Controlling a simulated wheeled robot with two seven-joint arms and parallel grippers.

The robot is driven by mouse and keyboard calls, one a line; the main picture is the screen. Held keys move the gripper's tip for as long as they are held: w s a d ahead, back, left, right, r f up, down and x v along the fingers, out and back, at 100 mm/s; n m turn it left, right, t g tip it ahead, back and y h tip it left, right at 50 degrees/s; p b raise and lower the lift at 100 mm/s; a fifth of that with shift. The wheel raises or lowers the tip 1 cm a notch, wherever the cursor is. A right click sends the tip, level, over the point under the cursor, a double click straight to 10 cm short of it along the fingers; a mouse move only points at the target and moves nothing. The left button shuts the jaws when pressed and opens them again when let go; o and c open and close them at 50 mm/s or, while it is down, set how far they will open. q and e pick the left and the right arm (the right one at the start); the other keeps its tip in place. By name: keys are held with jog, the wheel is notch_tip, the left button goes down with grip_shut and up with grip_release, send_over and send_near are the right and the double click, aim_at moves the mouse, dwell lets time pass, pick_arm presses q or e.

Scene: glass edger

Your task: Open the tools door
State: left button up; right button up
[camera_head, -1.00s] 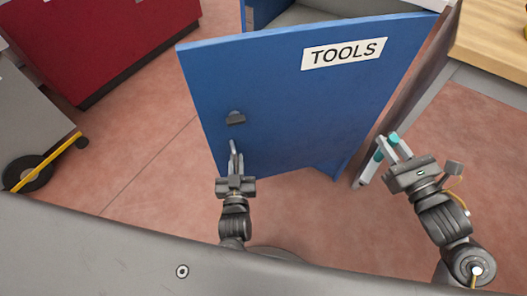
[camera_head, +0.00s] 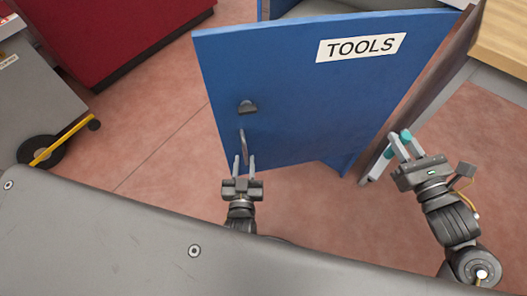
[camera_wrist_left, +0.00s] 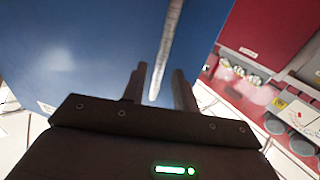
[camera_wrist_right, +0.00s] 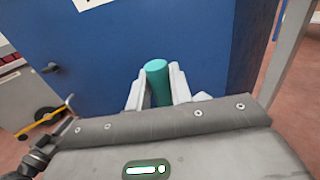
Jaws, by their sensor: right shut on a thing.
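The blue tools door (camera_head: 300,100) has a white TOOLS label (camera_head: 361,47) and stands swung out from its cabinet. A grey vertical bar handle (camera_head: 243,147) is on its lower left, below a dark latch knob (camera_head: 247,107). My left gripper (camera_head: 244,163) is open at the handle's lower end. In the left wrist view the handle (camera_wrist_left: 165,50) appears between the spread fingers (camera_wrist_left: 158,88), apparently not clamped. My right gripper (camera_head: 405,146) is shut on a teal and light grey object, right of the door; its teal cylinder (camera_wrist_right: 158,80) shows between the fingers.
A red cabinet (camera_head: 110,30) stands at the back left. A grey unit (camera_head: 40,95) with a caster and yellow bar is at the left. A wooden worktop (camera_head: 503,35) is at the right. A grey surface (camera_head: 110,235) fills the foreground. The red floor left of the door is clear.

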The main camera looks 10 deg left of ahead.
jog(key=shift+r, duration=0.1)
pick_arm(q)
jog(key=v, duration=0.3)
jog(key=shift+s+d, duration=0.1)
jog(key=shift+s, duration=0.1)
jog(key=shift+c, duration=0.4)
